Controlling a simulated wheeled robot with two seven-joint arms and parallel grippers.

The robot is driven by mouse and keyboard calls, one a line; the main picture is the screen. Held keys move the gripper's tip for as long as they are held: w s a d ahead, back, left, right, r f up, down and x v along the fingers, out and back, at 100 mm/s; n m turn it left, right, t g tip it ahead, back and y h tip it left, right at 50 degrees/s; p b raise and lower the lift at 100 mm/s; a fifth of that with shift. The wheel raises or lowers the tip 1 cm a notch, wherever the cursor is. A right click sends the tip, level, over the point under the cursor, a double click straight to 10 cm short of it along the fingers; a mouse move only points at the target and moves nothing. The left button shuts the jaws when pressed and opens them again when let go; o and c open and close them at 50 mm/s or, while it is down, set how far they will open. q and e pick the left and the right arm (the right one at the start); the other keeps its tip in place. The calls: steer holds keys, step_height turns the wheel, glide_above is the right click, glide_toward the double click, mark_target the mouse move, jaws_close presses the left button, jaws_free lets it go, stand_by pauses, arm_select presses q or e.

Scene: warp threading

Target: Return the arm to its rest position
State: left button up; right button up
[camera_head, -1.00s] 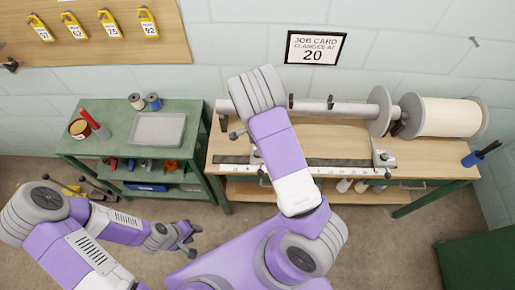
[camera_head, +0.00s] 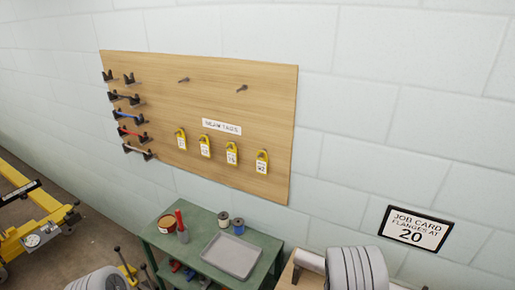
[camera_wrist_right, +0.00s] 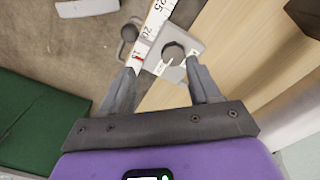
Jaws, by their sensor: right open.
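In the right wrist view my right gripper (camera_wrist_right: 162,75) is open and empty. Its two fingers stand apart over the edge of the wooden bench (camera_wrist_right: 225,50). A white ruler (camera_wrist_right: 153,22) and a metal bracket (camera_wrist_right: 188,42) with a dark round knob lie just beyond the fingertips. I cannot tell whether the fingers touch them. In the head view only a grey, rounded part of my right arm (camera_head: 357,268) shows at the bottom, and part of my left arm (camera_head: 97,280) at the lower left. Neither gripper shows there.
A green table (camera_head: 200,218) holds a grey tray (camera_head: 230,255), a red-brown can (camera_head: 167,222) and spools. A wall pegboard (camera_head: 215,85) carries yellow tags and hooks. A job card (camera_head: 416,228) reads 20. Yellow equipment (camera_head: 30,220) stands at the left.

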steer(key=s+a+f+n+y, duration=0.1)
steer(key=s+a+f+n, duration=0.55)
steer(key=s+f, duration=0.2)
steer(key=s+a+n+y, duration=0.3)
steer(key=s+a+n, duration=0.4)
steer(key=a, duration=0.3)
step_height(320, 180, down, 8)
steer(key=b, duration=0.9)
steer(key=shift+w+d+t, duration=0.4)
steer(key=shift+w+d, duration=0.05)
